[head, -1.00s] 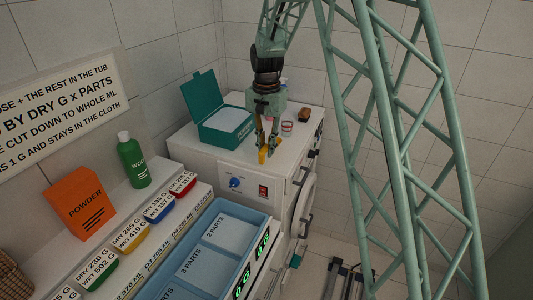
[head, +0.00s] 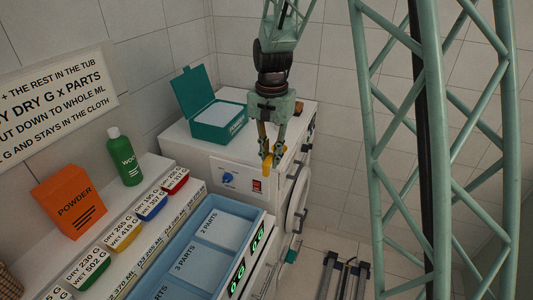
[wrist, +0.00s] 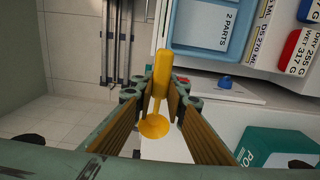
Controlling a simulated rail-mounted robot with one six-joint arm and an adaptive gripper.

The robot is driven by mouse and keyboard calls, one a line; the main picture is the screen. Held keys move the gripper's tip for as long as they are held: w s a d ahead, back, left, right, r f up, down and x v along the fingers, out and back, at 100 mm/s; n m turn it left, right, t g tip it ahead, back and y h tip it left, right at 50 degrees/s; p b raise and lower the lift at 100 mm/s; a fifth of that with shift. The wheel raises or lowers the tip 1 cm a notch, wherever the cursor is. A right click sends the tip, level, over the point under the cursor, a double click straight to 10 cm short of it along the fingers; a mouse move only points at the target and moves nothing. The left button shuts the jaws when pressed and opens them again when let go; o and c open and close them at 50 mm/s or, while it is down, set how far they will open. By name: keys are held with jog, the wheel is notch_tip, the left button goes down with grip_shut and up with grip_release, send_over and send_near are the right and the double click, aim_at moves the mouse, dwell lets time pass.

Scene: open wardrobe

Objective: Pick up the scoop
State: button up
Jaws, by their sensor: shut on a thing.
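The yellow scoop (head: 267,165) is between the fingers of my gripper (head: 271,158) in the head view. In the wrist view the scoop (wrist: 155,127) shows a round end near the camera and a long, thicker part pointing away. My gripper (wrist: 163,95) is shut on its narrow middle, with a finger on each side. The scoop appears held in the air by the front edge of the white machine. The fingers hide part of it.
An open teal powder box (head: 219,122) stands on the white machine (head: 200,158). A blue tray with compartments (head: 262,214), several coloured labelled tubs, a green bottle (head: 125,158) and an orange powder box (head: 68,201) are nearer.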

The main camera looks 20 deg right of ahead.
jog(key=shift+s+d+r, duration=0.15)
jog(key=shift+s, duration=1.75)
